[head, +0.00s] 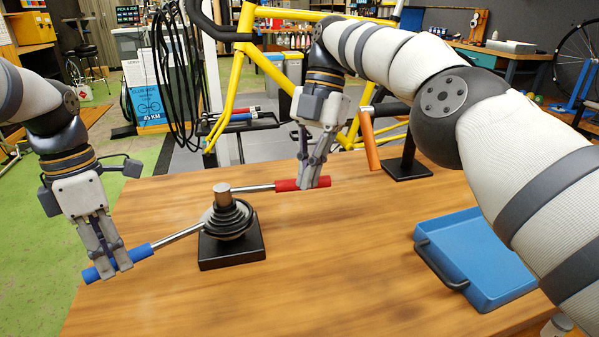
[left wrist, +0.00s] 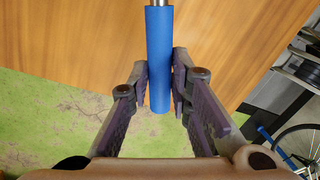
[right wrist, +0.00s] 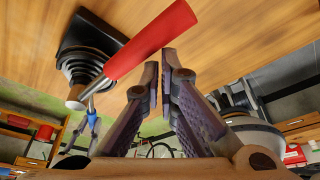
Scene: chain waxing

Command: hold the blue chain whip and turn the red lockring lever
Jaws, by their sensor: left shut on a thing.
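The blue chain whip handle (head: 139,253) sticks out front-left from a stepped dark cassette (head: 230,217) on a black base (head: 240,256). My left gripper (head: 108,268) is shut around this handle, which lies between its fingers in the left wrist view (left wrist: 158,55). The red lockring lever (head: 287,185) points right from the cassette's top. My right gripper (head: 313,184) is at the red lever's outer end. In the right wrist view its fingertips (right wrist: 162,58) are close together, with the red lever (right wrist: 150,42) beside them rather than between them. Whether they touch it is unclear.
A blue tray (head: 480,262) with a dark handle sits at the right of the wooden table (head: 330,270). A black stand (head: 407,168) with an orange-handled part (head: 369,140) is at the back. A yellow bike frame stands behind. The table's front middle is clear.

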